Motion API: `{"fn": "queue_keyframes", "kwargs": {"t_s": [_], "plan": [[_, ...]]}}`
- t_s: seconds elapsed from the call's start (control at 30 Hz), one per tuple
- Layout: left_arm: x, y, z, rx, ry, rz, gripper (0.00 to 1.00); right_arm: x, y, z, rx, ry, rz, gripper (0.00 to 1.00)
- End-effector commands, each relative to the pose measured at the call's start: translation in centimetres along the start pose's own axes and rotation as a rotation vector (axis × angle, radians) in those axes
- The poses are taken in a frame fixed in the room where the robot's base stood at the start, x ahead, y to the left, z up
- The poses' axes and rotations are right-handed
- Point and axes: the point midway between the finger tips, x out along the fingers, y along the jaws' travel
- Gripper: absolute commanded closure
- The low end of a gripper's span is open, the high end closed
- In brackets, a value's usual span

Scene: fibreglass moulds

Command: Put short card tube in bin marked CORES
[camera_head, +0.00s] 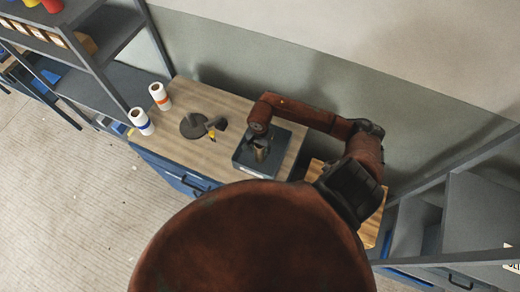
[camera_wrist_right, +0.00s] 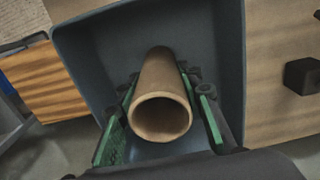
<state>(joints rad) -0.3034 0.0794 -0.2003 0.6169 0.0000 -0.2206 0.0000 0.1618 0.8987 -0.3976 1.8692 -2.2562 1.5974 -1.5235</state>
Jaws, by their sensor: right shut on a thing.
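The short card tube (camera_wrist_right: 162,85) is a brown hollow cylinder in the right wrist view, its open end facing the camera. My right gripper (camera_wrist_right: 162,105) is shut on it, with a green pad on each side. The dark blue-grey bin (camera_wrist_right: 85,60) surrounds the tube in that view; whether the tube touches its floor I cannot tell. In the head view the bin (camera_head: 244,163) stands on the worktop, with my right gripper (camera_head: 261,150) pointing down at its opening. No CORES marking is readable. My left gripper is not in view.
A wall (camera_head: 250,60) runs behind. Grey shelving (camera_head: 95,75) stands at the left.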

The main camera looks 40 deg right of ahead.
Motion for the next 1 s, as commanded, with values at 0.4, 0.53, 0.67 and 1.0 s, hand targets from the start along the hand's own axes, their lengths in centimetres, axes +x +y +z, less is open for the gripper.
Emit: {"fn": "queue_keyframes", "kwargs": {"t_s": [0.4,0.53,0.67,1.0], "plan": [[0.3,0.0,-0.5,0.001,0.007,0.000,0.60,0.2,0.0,0.0,0.000,0.000,0.000,0.49],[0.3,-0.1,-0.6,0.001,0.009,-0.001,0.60,0.2,0.0,0.0,0.000,0.000,0.000,0.49],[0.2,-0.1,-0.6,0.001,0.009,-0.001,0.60,0.1,0.0,0.0,0.000,-0.001,0.000,0.49],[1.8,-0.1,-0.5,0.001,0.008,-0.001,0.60,-4.5,-0.1,-0.2,-0.003,0.006,-0.003,0.49]]}}
